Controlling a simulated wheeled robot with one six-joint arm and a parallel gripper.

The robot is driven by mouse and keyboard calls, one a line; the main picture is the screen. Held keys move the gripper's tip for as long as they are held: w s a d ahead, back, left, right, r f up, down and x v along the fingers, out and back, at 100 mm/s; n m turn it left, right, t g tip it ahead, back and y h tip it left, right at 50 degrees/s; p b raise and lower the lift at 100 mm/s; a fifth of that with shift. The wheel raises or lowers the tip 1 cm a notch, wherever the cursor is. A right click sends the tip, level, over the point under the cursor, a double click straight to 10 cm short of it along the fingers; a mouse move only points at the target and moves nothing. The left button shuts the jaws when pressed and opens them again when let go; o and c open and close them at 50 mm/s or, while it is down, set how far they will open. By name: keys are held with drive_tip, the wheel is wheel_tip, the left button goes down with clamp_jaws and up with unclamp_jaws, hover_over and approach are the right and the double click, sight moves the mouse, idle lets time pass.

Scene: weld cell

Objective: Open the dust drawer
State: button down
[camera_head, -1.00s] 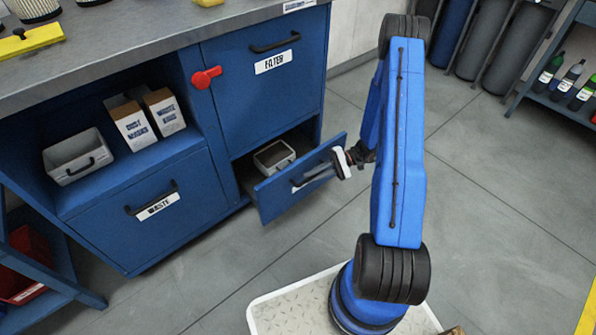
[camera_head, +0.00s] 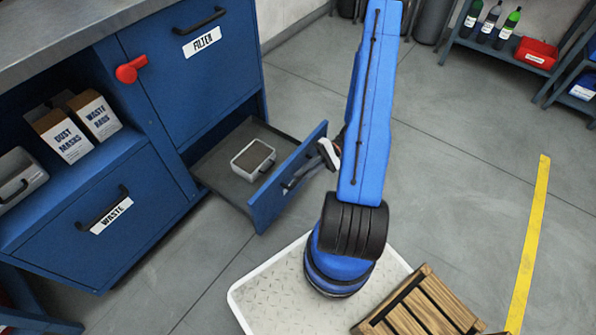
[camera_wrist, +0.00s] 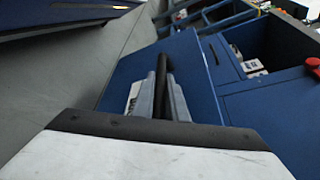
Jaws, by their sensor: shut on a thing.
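The dust drawer (camera_head: 267,201) is the low blue drawer under the FILTER door, and it stands well out from the cabinet. A small light-grey bin (camera_head: 252,160) with dark contents sits inside it. My gripper (camera_head: 290,184) is at the outer side of the drawer front, partly hidden behind my blue arm. In the wrist view my gripper's grey fingers (camera_wrist: 166,98) are shut on the black bar handle (camera_wrist: 161,82) of the drawer. A white label shows partly beside the fingers; its text is not readable.
The blue cabinet has a FILTER door (camera_head: 202,60), a red latch (camera_head: 130,69) and a WASTE drawer (camera_head: 110,215), which is shut. A wooden crate (camera_head: 425,306) sits at the lower right. A bottle shelf (camera_head: 500,62) stands at the back right. The grey floor right of the drawer is clear.

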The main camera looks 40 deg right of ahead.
drive_tip(key=shift+d, duration=0.15)
drive_tip(key=c, duration=2)
unclamp_jaws()
drive_tip(key=shift+c, duration=0.2)
drive_tip(key=v, duration=1.7)
drive_tip(key=shift+d, duration=0.2)
drive_tip(key=shift+s+r, duration=0.1)
drive_tip(key=shift+r, duration=0.05)
